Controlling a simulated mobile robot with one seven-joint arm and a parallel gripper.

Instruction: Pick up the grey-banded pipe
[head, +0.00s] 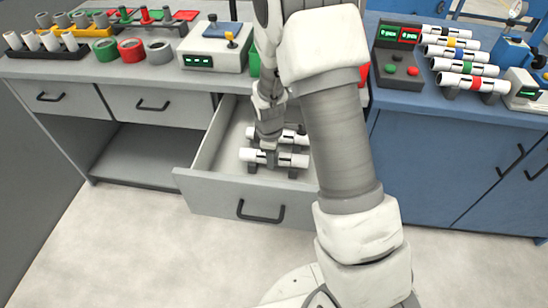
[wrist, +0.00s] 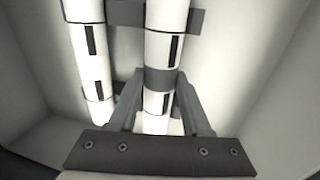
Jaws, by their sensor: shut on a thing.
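The grey-banded pipe (wrist: 165,50) is white with dark slots and a grey band. My gripper (wrist: 160,85) is shut on it, with one finger on each side near the band. In the head view my gripper (head: 271,152) reaches down into the open drawer, over the front pipe (head: 292,160). The fingers hide the middle of that pipe. It lies level, at or just above its dark supports; I cannot tell whether it touches them. A second white pipe (wrist: 90,50) lies parallel beside it and shows behind it in the head view (head: 290,136).
The grey drawer (head: 205,193) is pulled out, its walls close around my gripper. The grey worktop holds coloured rings (head: 132,50), pipe racks and a control box (head: 213,47). More banded pipes (head: 472,82) lie on the blue bench at right. The floor in front is clear.

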